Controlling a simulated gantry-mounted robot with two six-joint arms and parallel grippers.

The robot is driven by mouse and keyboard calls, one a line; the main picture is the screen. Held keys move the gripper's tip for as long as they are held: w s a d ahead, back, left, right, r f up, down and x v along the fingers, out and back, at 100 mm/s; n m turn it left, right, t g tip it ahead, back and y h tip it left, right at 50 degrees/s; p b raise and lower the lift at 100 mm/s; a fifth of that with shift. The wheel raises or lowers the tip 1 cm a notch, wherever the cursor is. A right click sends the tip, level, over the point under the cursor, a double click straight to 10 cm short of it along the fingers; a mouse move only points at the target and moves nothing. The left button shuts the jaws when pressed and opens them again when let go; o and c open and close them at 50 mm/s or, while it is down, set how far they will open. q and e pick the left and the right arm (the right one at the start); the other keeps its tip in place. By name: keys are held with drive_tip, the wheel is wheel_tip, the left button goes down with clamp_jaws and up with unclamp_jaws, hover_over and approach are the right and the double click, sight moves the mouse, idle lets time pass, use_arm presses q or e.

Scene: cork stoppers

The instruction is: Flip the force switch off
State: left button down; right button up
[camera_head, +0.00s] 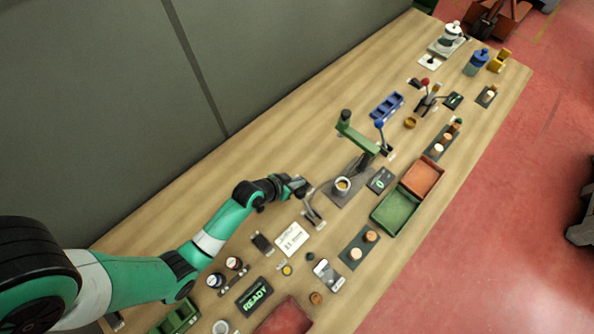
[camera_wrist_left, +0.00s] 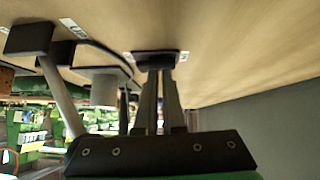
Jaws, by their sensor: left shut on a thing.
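My left gripper (camera_head: 301,187) reaches in from the left over the table. It also shows in the left wrist view (camera_wrist_left: 163,75), shut with its fingers pointing at a small dark switch base (camera_wrist_left: 155,58). It is shut on the switch lever, which the fingers mostly hide. In the head view the switch base (camera_head: 315,217) lies just below the gripper, with a small white label beside it. I cannot read that label. My right gripper is not in view.
A green press (camera_head: 357,137) stands to the right of the gripper, with a cup (camera_head: 342,186) on its dark base. A white card (camera_head: 290,239) and a READY display (camera_head: 254,297) lie nearer. Green and orange trays (camera_head: 398,211) (camera_head: 421,176) sit near the right edge. A grey wall (camera_head: 110,100) rises behind the table.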

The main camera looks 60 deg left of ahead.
use_arm(q)
wheel_tip(320, 180, up, 4)
drive_tip(key=p, duration=0.5)
drive_tip(key=shift+s, duration=0.15)
drive_tip(key=p+v, duration=0.3)
drive_tip(key=v, duration=0.6)
drive_tip(key=shift+s+a+r, duration=0.15)
drive_tip(key=shift+s+r, duration=0.05)
drive_tip(key=shift+r, duration=0.2)
